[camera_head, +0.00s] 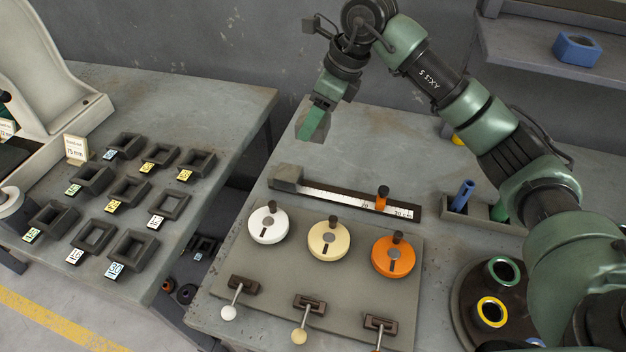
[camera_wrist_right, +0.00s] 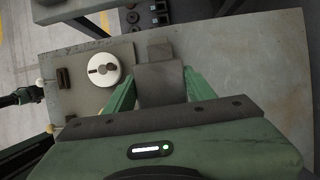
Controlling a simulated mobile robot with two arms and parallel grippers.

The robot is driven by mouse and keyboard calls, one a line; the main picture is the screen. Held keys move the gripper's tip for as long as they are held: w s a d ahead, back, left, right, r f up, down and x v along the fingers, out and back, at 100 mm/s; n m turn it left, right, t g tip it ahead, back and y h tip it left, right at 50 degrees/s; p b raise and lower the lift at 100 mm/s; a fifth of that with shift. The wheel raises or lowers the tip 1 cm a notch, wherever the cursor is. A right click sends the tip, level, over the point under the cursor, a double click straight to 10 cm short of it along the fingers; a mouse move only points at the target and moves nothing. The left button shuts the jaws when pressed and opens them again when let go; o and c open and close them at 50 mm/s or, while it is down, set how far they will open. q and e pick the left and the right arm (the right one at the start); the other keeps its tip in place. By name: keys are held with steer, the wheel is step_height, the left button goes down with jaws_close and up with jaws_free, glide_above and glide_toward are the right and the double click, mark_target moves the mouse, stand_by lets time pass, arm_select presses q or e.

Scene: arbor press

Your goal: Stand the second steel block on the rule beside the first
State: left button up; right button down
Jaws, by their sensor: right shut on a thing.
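My right gripper (camera_head: 313,124) is above the back left of the right table, higher than the rule (camera_head: 340,197). In the wrist view its green fingers (camera_wrist_right: 160,92) are shut on a grey steel block (camera_wrist_right: 160,82). In the head view the held block is mostly hidden by the gripper. A grey block (camera_head: 287,176) sits at the rule's left end; a grey block also shows just beyond the held one in the wrist view (camera_wrist_right: 160,48). An orange slider (camera_head: 381,197) sits towards the rule's right end. My left gripper cannot be made out.
White (camera_head: 268,225), cream (camera_head: 328,241) and orange (camera_head: 395,257) dials stand on a plate in front of the rule, with small levers before them. A tray (camera_head: 470,212) stands right of the rule. Several labelled dark frames (camera_head: 129,191) lie on the left table, across a gap.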

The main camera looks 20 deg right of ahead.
step_height(320, 180, down, 13)
steer(key=p, duration=0.3)
steer(key=shift+w, duration=0.1)
step_height(320, 180, down, 4)
steer(key=shift+r+p, duration=0.1)
steer(key=shift+p, duration=0.35)
steer(key=shift+f, duration=0.25)
steer(key=shift+f, duration=0.2)
steer(key=c, duration=0.5)
jaws_free()
